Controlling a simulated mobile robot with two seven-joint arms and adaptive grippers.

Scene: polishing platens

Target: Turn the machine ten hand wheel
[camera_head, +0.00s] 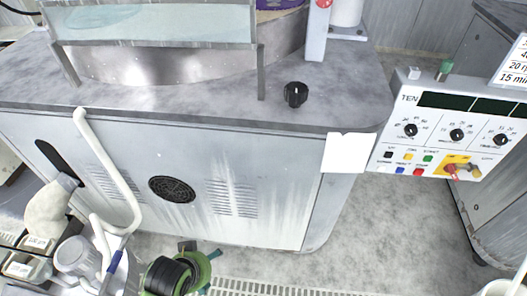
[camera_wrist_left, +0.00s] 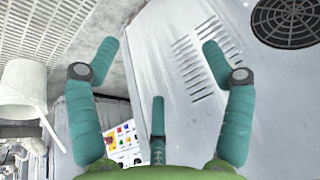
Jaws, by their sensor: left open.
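A black round knob with a light mark, perhaps the hand wheel (camera_head: 295,94), stands on the grey top of the machine (camera_head: 340,93), right of the metal basin. The control panel marked TEN (camera_head: 440,128) is to the right, with dials and coloured buttons; part of a coloured-button panel (camera_wrist_left: 124,138) shows in the left wrist view. My left gripper (camera_head: 212,270) is low in front of the cabinet, well below and left of the knob. Its teal fingers (camera_wrist_left: 160,52) are spread and empty in the left wrist view. The knob is not in that view. My right gripper is out of view.
The cabinet front has a round black vent (camera_head: 172,189) and slotted louvres. A bent white pipe (camera_head: 110,165) and bottles (camera_head: 75,256) are at the left. A white sheet (camera_head: 348,152) hangs at the top's edge. Floor (camera_head: 375,225) is clear below the panel.

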